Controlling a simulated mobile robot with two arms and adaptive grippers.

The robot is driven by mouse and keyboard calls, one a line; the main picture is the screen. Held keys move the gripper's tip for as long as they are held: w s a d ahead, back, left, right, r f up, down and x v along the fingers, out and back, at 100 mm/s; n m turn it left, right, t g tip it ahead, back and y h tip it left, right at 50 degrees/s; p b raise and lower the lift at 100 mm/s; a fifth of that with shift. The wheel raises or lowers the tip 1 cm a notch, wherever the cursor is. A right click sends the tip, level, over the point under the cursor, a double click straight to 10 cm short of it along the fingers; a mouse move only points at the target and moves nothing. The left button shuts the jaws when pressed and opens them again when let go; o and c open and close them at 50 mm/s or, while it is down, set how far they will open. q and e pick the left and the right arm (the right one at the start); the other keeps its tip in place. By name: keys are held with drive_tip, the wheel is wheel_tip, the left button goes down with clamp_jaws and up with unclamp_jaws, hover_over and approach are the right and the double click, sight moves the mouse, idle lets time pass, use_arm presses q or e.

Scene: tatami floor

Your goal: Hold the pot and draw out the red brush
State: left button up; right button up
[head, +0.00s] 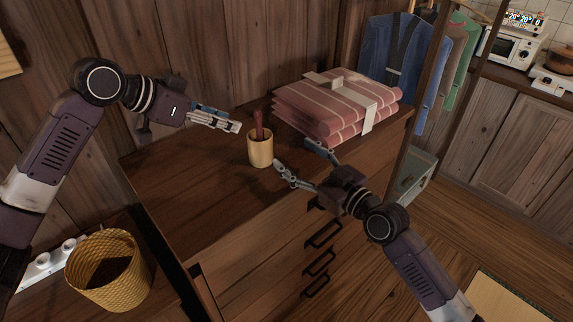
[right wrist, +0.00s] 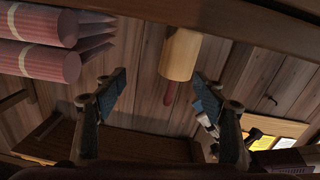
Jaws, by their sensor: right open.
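A light wooden pot (head: 260,152) stands upright on the dark cabinet top. The dark red brush (head: 258,120) stands in it, its upper part above the rim; the rest is hidden inside. My left gripper (head: 238,127) is just left of the pot, level with its upper part and apart from it. Its fingers overlap from this angle, so its opening is unclear. My right gripper (head: 292,155) is open and empty, its fingers spread to the right of the pot. The right wrist view, turned over, shows the pot (right wrist: 180,54) and brush (right wrist: 169,93) beyond the open fingers.
A stack of folded striped red cloth (head: 335,105) lies close behind and right of the pot. The cabinet top (head: 190,185) is clear at the left and front. A woven basket (head: 108,270) stands lower left. Clothes (head: 390,50) hang behind.

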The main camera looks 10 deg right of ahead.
sight(268, 152)
drive_tip(key=shift+s+a+f+m+y, duration=0.15)
drive_tip(key=shift+s+a+f+m, duration=0.15)
drive_tip(key=shift+a, duration=0.35)
drive_tip(key=shift+s+a+f+m+y, duration=0.2)
drive_tip(key=shift+s+a+f, duration=0.1)
drive_tip(key=shift+a, duration=0.3)
drive_tip(key=shift+w+a, duration=0.2)
drive_tip(key=shift+a, duration=0.15)
drive_tip(key=shift+f+x, duration=0.15)
drive_tip(key=shift+x, duration=1.65)
drive_tip(key=shift+f+x, duration=0.15)
drive_tip(key=shift+x, duration=1.65)
drive_tip(key=shift+c, duration=0.4)
